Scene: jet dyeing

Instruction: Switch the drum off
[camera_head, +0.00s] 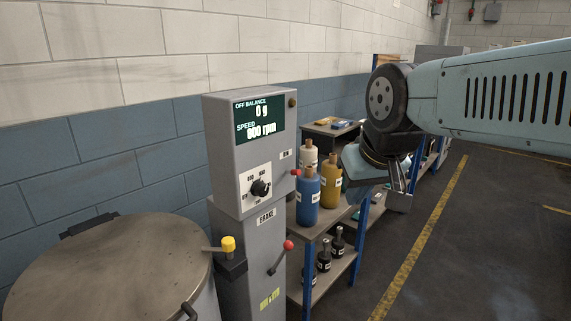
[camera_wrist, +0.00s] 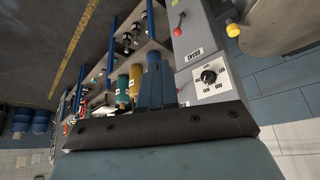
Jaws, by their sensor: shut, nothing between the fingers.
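A grey control box (camera_head: 247,150) on a post stands left of centre in the head view. Its screen (camera_head: 259,120) reads off balance 0 g and speed 900 rpm, the speed digits partly blurred. Below is a black rotary knob (camera_head: 261,188) on a white dial plate; the knob also shows in the wrist view (camera_wrist: 208,76). Its exact setting is too small to tell. The drum (camera_head: 110,268) is at lower left, with a closed metal lid. My gripper (camera_head: 401,190) is shut and empty, right of the box and apart from it, in front of the shelf.
A red-knobbed lever (camera_head: 281,257) under a BRAKE label and a yellow-knobbed lever (camera_head: 228,244) stick out from the post. A shelf with blue (camera_head: 307,194) and yellow (camera_head: 330,185) bottles stands right of the box. Open floor (camera_head: 470,240) lies at right.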

